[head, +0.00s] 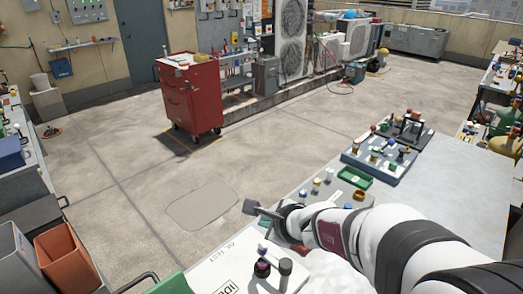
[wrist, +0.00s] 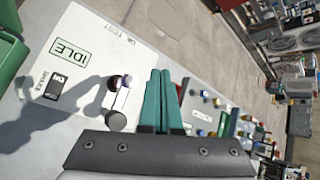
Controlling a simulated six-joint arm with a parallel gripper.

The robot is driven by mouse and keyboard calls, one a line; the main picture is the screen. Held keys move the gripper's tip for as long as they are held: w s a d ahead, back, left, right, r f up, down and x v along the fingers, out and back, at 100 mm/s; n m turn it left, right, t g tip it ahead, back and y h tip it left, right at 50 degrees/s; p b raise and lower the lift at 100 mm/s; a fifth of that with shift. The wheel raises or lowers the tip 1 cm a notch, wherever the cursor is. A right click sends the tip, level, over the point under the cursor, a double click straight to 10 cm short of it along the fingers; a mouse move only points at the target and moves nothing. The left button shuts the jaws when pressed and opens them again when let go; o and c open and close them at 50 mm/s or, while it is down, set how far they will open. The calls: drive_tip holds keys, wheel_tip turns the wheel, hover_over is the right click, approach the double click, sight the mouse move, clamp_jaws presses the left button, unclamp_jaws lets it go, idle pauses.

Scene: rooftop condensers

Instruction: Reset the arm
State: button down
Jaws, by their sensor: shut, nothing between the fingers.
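My gripper (head: 256,210) is at the end of my white and grey arm, which reaches in from the lower right in the head view. It is over the near workbench (head: 450,185), close to the bench's far-left edge. In the wrist view the two teal fingers of my gripper (wrist: 160,72) lie together, shut and empty. A white panel (wrist: 85,28) marked IDLE lies beside the fingers in the wrist view. Dark and white round-topped pieces (wrist: 117,122) stand on the panel close to the fingers; I cannot tell the exact gap.
A blue-grey tray (head: 390,170) of small fittings and a green tray (head: 354,177) sit on the bench. A red tool cabinet (head: 190,95) stands across the floor. Orange (head: 60,250) and grey bins are at lower left. The floor between is open.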

drive_tip(key=s+a+r+n+g+y, duration=0.15)
drive_tip(key=s+n+g, duration=0.45)
drive_tip(key=s+n, duration=1.05)
drive_tip(key=s+d+f+g+h, duration=0.1)
drive_tip(key=s+d+h, duration=0.3)
drive_tip(key=s, duration=1)
drive_tip(key=d+g, duration=0.1)
drive_tip(key=d, duration=0.1)
drive_tip(key=shift+d+f, duration=0.25)
drive_tip(key=shift+d, duration=0.15)
drive_tip(key=shift+m, duration=0.25)
